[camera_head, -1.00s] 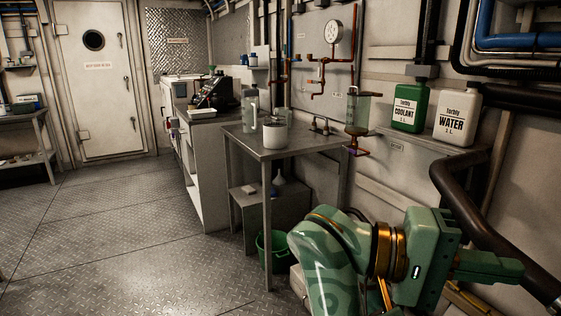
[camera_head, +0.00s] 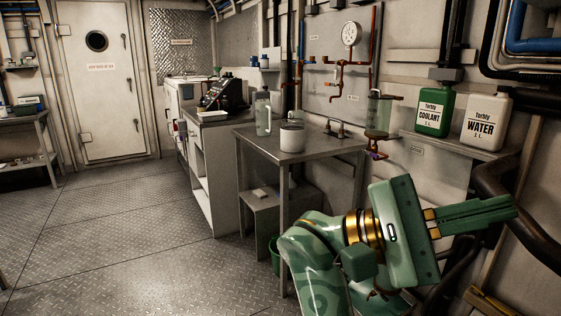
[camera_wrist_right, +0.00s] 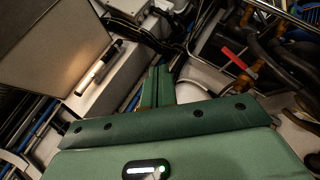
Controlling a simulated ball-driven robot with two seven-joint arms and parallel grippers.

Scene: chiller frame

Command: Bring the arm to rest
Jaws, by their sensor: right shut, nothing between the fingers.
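My right gripper (camera_head: 512,208) is at the lower right of the head view, on my green arm. Its fingers are closed together, point right and hold nothing. In the right wrist view the shut fingers (camera_wrist_right: 158,85) point up the picture, with pipes and cables beyond them. The gripper is in front of and below the shelf with the bottles, apart from them in the picture. My left gripper is not in view.
A green coolant bottle (camera_head: 434,112) and a white water bottle (camera_head: 486,122) stand on a wall shelf (camera_head: 450,142). A metal table (camera_head: 262,140) carries a clear jug (camera_head: 262,112) and a white pot (camera_head: 292,138). Thick dark hoses (camera_head: 500,185) run near the gripper. The floor (camera_head: 110,235) at left is open.

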